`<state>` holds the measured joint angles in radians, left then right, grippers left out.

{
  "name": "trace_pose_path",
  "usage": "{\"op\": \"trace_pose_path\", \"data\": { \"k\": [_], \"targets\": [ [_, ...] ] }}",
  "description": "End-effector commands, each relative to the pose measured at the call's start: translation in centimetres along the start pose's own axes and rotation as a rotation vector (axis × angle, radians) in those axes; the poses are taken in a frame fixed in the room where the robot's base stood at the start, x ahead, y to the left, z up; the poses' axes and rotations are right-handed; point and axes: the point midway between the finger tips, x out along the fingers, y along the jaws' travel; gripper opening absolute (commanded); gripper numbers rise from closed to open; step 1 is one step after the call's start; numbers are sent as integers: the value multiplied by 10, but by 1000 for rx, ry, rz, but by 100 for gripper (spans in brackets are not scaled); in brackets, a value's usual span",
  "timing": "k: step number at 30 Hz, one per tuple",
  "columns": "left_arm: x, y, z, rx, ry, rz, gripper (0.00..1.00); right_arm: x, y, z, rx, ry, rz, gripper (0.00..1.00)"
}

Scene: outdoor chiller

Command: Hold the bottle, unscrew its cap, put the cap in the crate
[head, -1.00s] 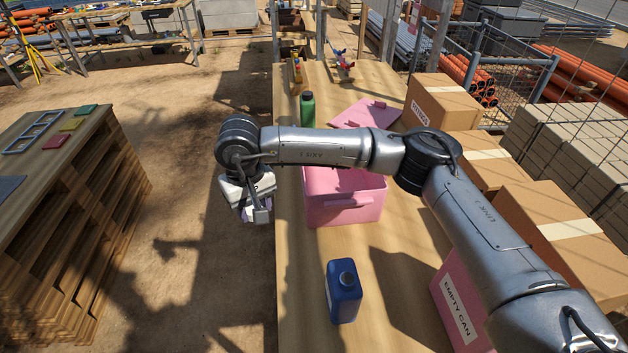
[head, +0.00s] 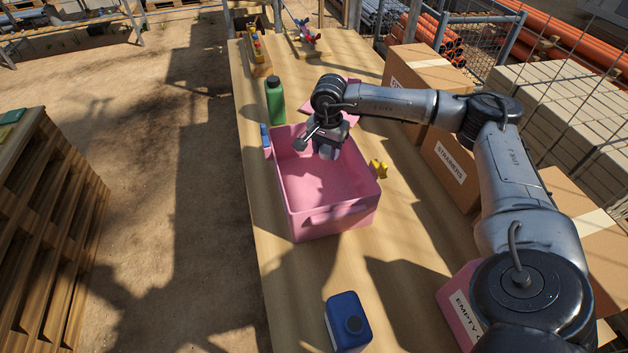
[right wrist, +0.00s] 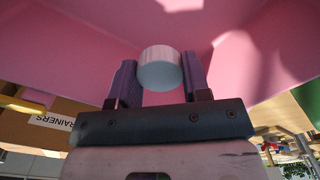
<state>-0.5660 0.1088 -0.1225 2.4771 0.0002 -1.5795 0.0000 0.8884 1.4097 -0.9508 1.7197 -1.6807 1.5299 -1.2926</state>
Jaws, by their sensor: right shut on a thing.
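The pink open crate (head: 335,222) stands on the wooden table, and the floor that shows is bare. My right gripper (head: 322,150) is over the crate's far part, pointing down. In the right wrist view it is shut on a small white round cap (right wrist: 160,72), held between its two fingers with pink crate walls beyond. The cap cannot be made out in the head view. My left gripper is not in view.
A green bottle (head: 275,102) stands behind the crate at its left. A blue clip (head: 265,137) and a yellow clip (head: 379,169) are at the crate's sides. Cardboard boxes (head: 455,165) line the right edge. The table between crate and blue bottle is clear.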

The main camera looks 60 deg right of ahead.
Motion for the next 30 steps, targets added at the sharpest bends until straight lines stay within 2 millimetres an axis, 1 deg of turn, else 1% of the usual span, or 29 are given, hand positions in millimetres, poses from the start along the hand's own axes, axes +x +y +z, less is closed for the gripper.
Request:
{"op": "trace_pose_path", "data": {
  "k": [1,3,9,17,20,24,27,30],
  "targets": [
    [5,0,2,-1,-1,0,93,9,1,0,2,0,2,15],
    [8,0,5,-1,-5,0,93,19,1,-1,4,0,4,15],
    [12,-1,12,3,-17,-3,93,46,1,-1,4,0,3,15],
    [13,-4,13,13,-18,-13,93,59,1,-1,2,0,3,15],
    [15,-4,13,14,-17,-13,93,70,1,0,2,0,2,15],
    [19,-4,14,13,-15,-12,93,91,1,-1,3,1,3,15],
    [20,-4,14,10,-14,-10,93,102,1,0,2,1,3,15],
    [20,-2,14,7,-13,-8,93,105,1,0,2,1,2,15]
  ]
}}
